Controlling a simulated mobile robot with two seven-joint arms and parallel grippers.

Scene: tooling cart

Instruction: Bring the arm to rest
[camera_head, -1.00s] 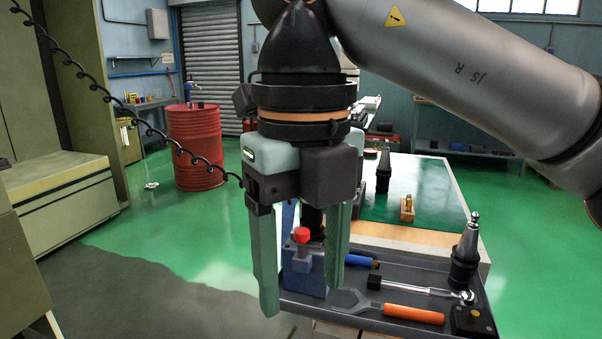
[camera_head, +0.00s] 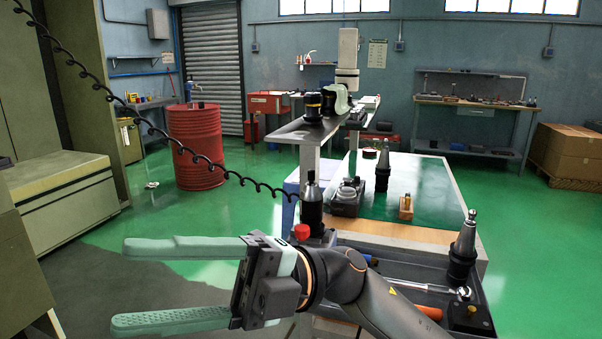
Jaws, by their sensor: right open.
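My right gripper (camera_head: 172,285) is low in the head view, pointing left with its two pale green fingers wide apart. Nothing is between the fingers. Its dark wrist and my right arm (camera_head: 385,305) reach in from the bottom right, in front of the tooling cart tray (camera_head: 400,267). The arm hides part of the tray and the tools on it. My left gripper is not in view.
A tool holder (camera_head: 312,210) stands upright just behind my wrist, near a red knob (camera_head: 301,232). Another tool holder (camera_head: 463,250) stands at the tray's right. The green-topped table (camera_head: 430,200) lies behind. Open green floor (camera_head: 220,215) is at left.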

